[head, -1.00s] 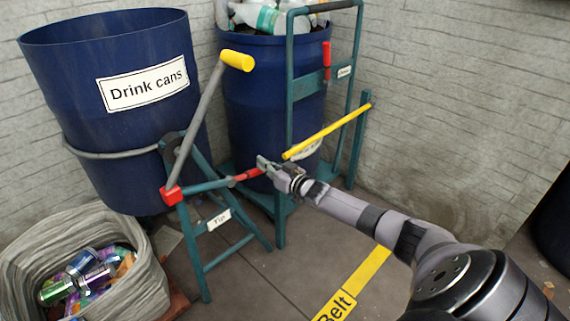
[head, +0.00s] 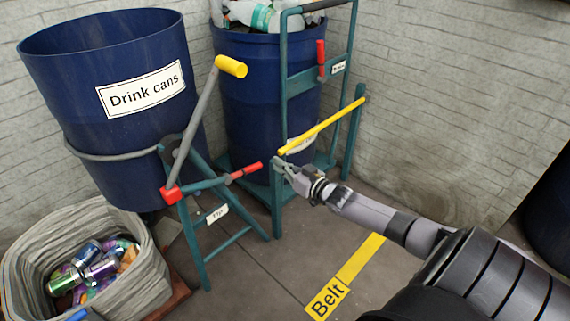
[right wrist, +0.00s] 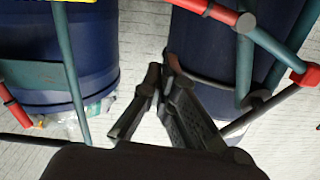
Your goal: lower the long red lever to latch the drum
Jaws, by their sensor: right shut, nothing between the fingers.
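The blue "Drink cans" drum (head: 150,140) hangs in a teal stand (head: 225,240) marked "Tip" and leans slightly in the head view. A red-gripped lever (head: 245,171) sticks out to the right from the stand, near a red block (head: 171,194). The lever's red grip also shows at the top of the right wrist view (right wrist: 208,10). My right gripper (head: 279,163) is shut and empty, just right of the grip's end and apart from it. Its fingers (right wrist: 160,68) show in the right wrist view. My left gripper is not in view.
A second blue drum (head: 250,90) stands behind a teal cart frame with a yellow bar (head: 322,126) and another red handle (head: 321,60). A grey bar with a yellow grip (head: 231,66) rises from the stand. A lined bin (head: 150,280) of cans stands lower left. Floor around the "Belt" strip (head: 360,258) is clear.

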